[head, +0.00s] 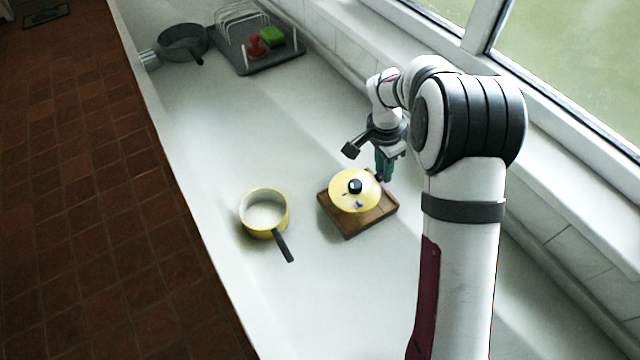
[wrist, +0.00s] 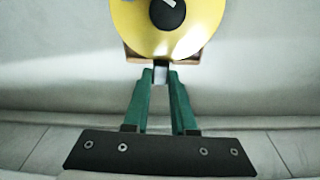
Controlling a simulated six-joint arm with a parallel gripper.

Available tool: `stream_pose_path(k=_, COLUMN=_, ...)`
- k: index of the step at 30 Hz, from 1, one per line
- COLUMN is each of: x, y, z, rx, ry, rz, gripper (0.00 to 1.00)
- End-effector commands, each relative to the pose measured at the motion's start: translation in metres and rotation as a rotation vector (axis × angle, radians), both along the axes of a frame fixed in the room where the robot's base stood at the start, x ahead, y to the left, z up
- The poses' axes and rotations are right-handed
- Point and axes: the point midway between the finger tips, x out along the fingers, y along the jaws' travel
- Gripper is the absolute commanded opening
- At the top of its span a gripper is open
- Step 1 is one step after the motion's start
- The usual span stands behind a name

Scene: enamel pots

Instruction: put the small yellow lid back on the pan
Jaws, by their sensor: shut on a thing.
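The small yellow lid (head: 342,191), domed with a black knob, is over a wooden board (head: 350,229). I cannot tell whether it touches the board. It also fills the top of the wrist view (wrist: 127,25). My gripper (head: 386,176), with teal fingers, is at the lid's far right edge. In the wrist view its fingertips (wrist: 160,76) are shut on a narrow dark and grey piece at the lid's rim, seemingly part of the lid. The yellow pan (head: 265,214) stands uncovered on the counter left of the board, its pale inside showing and its dark handle towards the front.
A grey pan (head: 183,43) stands at the far left of the counter. Beside it a grey tray (head: 262,65) holds a white rack (head: 240,14), a red item (head: 256,45) and a green block (head: 272,36). The window wall runs close along the right. Counter between pan and tray is clear.

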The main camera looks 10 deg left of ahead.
Motion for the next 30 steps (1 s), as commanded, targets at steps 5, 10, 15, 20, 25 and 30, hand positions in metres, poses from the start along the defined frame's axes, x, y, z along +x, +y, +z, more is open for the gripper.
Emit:
stream_pose_path(k=5, x=-0.008, y=0.046, z=0.007, rx=0.008, ry=0.000, rz=0.012, gripper=0.00)
stream_pose_path(k=10, x=-0.033, y=0.119, z=0.019, rx=0.019, ry=0.006, rz=0.021, gripper=0.00)
stream_pose_path(k=15, x=-0.063, y=0.175, z=0.029, rx=0.028, ry=0.012, rz=0.024, gripper=0.00)
stream_pose_path(k=20, x=-0.073, y=0.191, z=0.029, rx=0.028, ry=0.016, rz=0.021, gripper=0.00)
stream_pose_path(k=25, x=-0.074, y=0.191, z=0.011, rx=0.027, ry=0.016, rz=0.021, gripper=0.00)
stream_pose_path(k=30, x=-0.073, y=0.190, z=-0.005, rx=0.028, ry=0.017, rz=0.021, gripper=0.00)
